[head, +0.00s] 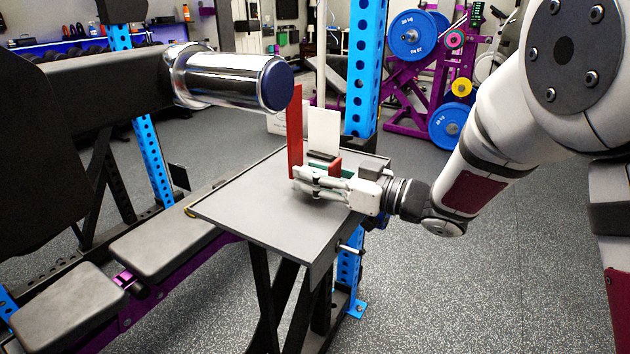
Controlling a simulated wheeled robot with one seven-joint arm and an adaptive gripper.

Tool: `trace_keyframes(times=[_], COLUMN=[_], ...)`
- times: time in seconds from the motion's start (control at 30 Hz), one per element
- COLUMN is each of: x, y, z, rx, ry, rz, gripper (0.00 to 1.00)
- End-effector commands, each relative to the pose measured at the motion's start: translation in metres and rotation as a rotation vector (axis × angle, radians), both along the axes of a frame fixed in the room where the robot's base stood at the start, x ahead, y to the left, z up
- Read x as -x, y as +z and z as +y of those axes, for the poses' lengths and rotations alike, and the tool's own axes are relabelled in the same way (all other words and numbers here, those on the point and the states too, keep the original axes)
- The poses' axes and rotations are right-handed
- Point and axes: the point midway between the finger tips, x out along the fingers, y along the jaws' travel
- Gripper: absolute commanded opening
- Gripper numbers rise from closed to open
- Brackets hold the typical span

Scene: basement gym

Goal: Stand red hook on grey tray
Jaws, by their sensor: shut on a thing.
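The red hook (296,135) stands upright as a tall, thin red strip. A short red piece (335,164) shows just behind my gripper, and I cannot tell whether it belongs to the hook. My gripper (298,180) reaches in from the right, low and level, with its fingers shut on the lower part of the hook. The fingers hide the hook's foot, so I cannot tell whether it touches the surface below. The flat grey top with a thin raised rim (235,210) lies under the hook and gripper; it is the clearest match for the grey tray.
Behind my gripper are a white upright panel (323,130), a dark block (320,155), a green piece (347,173) and a small grey block (375,165). A chrome bar end with a blue cap (275,86) sits close left of the hook's top. The front-left grey top is clear.

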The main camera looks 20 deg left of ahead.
Motion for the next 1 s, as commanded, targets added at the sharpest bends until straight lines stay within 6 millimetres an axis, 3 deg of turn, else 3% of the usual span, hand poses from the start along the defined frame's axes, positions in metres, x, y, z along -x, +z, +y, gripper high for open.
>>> trace_keyframes(times=[0.9, 0.93, 1.0], x=[0.0, 0.0, 0.001], y=[-0.017, -0.019, -0.019], z=[0.0, 0.0, 0.0], rx=[-0.004, 0.001, 0.001], ry=[0.001, 0.001, 0.001], rz=[-0.002, 0.0, 0.001], gripper=[0.0, 0.43, 0.56])
